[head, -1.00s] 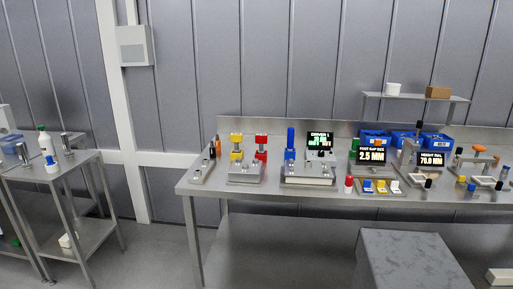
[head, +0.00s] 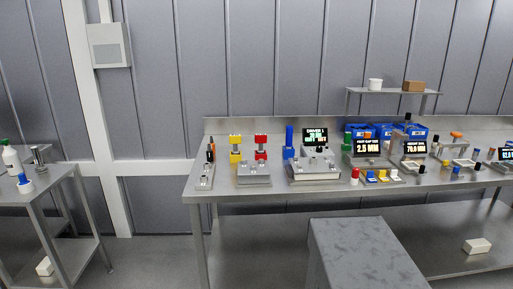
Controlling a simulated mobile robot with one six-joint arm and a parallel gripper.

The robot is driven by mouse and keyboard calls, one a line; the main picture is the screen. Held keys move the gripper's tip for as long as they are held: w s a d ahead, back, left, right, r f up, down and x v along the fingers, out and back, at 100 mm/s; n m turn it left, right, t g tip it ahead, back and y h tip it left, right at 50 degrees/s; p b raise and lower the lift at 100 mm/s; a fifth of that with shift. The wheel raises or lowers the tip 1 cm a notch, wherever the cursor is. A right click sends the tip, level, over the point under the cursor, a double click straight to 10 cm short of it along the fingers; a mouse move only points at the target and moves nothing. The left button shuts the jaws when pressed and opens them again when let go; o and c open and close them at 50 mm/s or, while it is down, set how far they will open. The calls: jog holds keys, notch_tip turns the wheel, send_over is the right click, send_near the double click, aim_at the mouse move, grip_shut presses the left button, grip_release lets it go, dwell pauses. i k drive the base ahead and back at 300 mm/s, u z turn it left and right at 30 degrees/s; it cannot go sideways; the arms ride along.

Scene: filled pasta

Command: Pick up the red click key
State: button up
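A red piece in two stacked parts (head: 261,147) stands at the back of a grey metal block (head: 254,174) on the left half of the steel workbench. It looks like the red click key, but its details are too small to confirm. A similar yellow piece (head: 235,148) stands just left of it, apart. A small red-topped item (head: 355,174) also stands farther right, near the bench front. My gripper is not in the head view.
The workbench (head: 207,190) also carries a blue piece (head: 289,143), display screens (head: 315,137) and blue bins (head: 382,136). A grey speckled block (head: 362,256) stands before the bench. A steel side table (head: 52,177) is at left, with open floor between.

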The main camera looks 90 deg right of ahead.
aim_at(260, 139)
jog(key=i, duration=0.75)
jog(key=u, duration=0.65)
jog(key=k, duration=0.15)
jog(key=z, duration=2.9)
jog(key=i, duration=0.6)
